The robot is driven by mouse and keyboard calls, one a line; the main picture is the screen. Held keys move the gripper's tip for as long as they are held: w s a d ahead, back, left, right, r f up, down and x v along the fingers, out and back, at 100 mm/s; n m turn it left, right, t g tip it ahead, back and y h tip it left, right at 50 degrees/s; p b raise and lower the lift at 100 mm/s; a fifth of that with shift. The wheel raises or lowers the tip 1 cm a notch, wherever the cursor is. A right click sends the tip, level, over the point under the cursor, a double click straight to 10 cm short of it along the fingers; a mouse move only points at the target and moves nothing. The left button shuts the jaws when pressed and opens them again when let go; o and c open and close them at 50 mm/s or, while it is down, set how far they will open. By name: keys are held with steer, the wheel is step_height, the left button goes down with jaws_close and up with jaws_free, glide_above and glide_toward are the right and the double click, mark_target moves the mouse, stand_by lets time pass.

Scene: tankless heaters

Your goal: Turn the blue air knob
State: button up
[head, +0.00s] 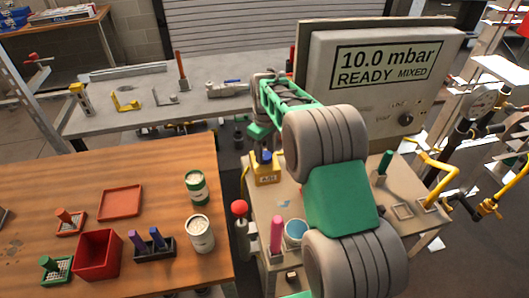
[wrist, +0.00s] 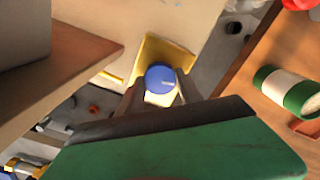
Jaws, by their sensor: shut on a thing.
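The blue air knob (wrist: 160,78) is round with a pale pointer line, which points to the right in the wrist view. It sits on a yellow block (wrist: 152,50); in the head view the yellow block (head: 267,176) carries an AIR label, with the blue knob (head: 265,157) on top. My gripper (wrist: 159,84) comes down from above, with one dark finger on each side of the knob, shut on it. The finger contacts are partly hidden by the gripper body. A display panel (head: 385,65) behind reads 10.0 mbar, READY, MIXED.
The block stands on a small beige table (head: 262,208) with a pink-handled tool (head: 276,235) and a blue-lined cup (head: 296,231). A wooden table (head: 150,175) at left holds cans, a red bin (head: 98,255) and trays. A red-topped lever (head: 240,208) rises between the tables.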

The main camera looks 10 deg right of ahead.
mark_target(265, 155)
steer(key=shift+r+n, duration=0.1)
steer(key=shift+n, duration=0.5)
steer(key=o, duration=1.4)
steer(key=shift+c, duration=0.2)
step_height(265, 155, up, 8)
steer(key=shift+f+b, duration=0.15)
steer(key=shift+b, duration=0.45)
